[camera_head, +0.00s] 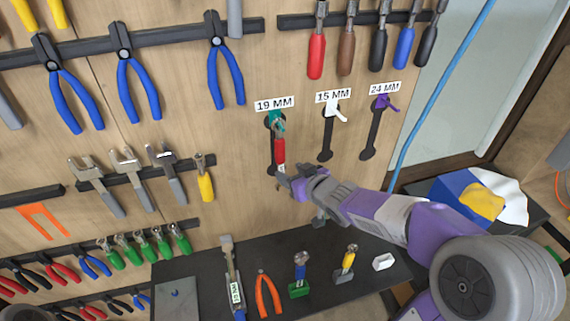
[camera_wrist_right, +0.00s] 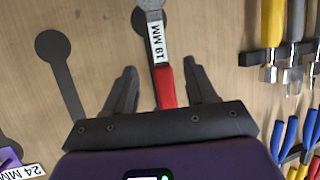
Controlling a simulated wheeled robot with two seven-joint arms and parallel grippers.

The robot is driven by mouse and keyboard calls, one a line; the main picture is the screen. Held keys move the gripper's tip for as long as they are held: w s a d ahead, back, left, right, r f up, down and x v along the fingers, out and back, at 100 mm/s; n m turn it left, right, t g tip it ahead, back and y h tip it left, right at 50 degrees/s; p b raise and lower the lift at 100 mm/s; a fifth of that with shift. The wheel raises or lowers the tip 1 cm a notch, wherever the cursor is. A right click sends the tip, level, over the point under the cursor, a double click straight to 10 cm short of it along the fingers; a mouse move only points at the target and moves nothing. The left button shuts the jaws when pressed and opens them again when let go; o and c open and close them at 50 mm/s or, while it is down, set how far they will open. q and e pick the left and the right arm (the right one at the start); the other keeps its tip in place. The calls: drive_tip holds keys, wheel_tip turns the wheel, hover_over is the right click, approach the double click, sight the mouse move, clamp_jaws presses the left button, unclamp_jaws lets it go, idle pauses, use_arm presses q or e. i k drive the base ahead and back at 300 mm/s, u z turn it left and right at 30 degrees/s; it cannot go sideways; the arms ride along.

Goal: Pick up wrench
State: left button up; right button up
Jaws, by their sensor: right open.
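A wrench with a red handle (camera_head: 279,150) hangs on the wooden tool board under the "19 MM" sign. In the right wrist view the red handle (camera_wrist_right: 165,88) leads to a white "19 MM" label and a grey metal head. My right gripper (camera_head: 284,178) is at the wrench, by the lower end of the visible red part. In the wrist view its two open fingers (camera_wrist_right: 160,72) stand on either side of the handle, with gaps. The wrench's lower part is hidden behind the gripper in the head view. My left gripper is not in view.
The "15 MM" white hook (camera_head: 333,112) and "24 MM" purple hook (camera_head: 384,103) are empty at the right. Pliers and other tools fill the board. A dark bench (camera_head: 205,272) below holds an adjustable wrench (camera_head: 230,262), orange pliers (camera_head: 267,292) and other tools. A blue hose (camera_head: 440,85) hangs at right.

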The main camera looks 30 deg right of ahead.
sight(300, 268)
drive_tip(key=u, duration=0.05)
drive_tip(key=k, duration=1)
drive_tip(key=z, duration=0.05)
